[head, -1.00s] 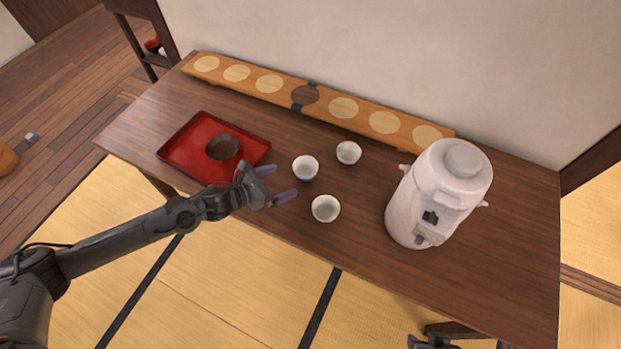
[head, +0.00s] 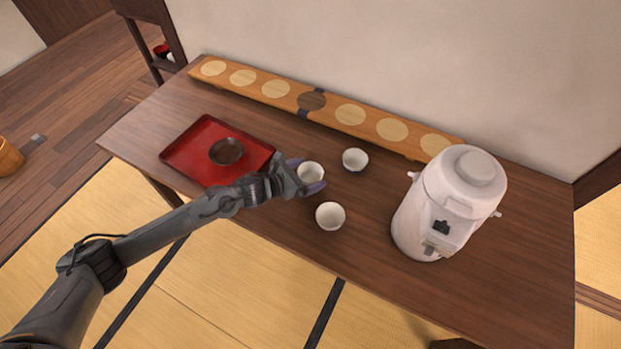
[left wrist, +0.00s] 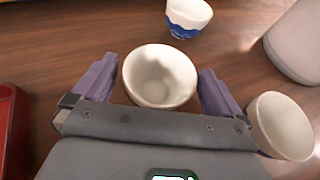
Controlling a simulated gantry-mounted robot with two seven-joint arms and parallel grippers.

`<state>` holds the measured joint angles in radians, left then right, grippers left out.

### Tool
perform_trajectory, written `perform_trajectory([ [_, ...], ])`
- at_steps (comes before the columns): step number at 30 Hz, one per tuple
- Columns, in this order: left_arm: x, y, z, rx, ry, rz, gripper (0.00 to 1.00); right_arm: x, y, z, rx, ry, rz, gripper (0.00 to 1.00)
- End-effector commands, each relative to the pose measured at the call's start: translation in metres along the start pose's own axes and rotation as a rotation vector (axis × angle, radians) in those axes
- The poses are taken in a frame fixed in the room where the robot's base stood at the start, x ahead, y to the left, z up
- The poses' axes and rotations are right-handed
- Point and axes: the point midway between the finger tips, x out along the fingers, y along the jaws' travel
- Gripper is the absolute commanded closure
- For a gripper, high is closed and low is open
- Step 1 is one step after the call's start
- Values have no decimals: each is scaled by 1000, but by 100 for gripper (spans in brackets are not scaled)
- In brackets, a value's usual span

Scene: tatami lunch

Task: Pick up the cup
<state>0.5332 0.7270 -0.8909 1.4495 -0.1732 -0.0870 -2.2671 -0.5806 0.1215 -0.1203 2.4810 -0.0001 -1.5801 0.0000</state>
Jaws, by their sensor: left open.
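Three small white cups stand on the dark wooden table. The left cup (head: 310,174) is between the fingers of my left gripper (head: 305,175), which is open. In the left wrist view this cup (left wrist: 159,76) stands upright between the two purple fingers (left wrist: 158,88), with a gap visible on each side. A second cup (head: 355,159) stands farther back to the right; its blue lower band shows in the left wrist view (left wrist: 188,16). A third cup (head: 330,215) stands nearer the front edge, close beside the right finger in the left wrist view (left wrist: 281,126). My right gripper is not visible.
A red tray (head: 188,150) with a dark brown bowl (head: 226,151) lies left of the gripper. A large white dispenser (head: 447,203) stands to the right. A long wooden board with round inlays (head: 250,85) runs along the back. The table (head: 500,290) is clear at the front right.

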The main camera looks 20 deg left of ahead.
Motion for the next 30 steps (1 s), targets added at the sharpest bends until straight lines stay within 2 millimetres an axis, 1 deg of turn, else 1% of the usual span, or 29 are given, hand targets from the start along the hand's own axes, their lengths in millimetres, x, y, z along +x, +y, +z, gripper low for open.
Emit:
perform_trajectory([
  [1,7,0,0,0,-2,-1,0,2,0,1,0,0,0,60],
  [4,13,0,0,0,0,-1,0,4,0,1,0,0,0,60],
  [12,15,0,0,0,1,-1,0,3,0,1,1,0,-1,60],
  [13,15,0,0,0,1,-1,2,4,0,1,2,0,-1,60],
  [22,15,0,0,0,0,0,48,4,-1,1,3,0,-2,60],
  [23,15,0,1,0,-1,0,49,4,-1,1,3,0,-2,60],
  [30,14,0,2,0,-1,0,50,3,-1,1,3,0,-2,60],
])
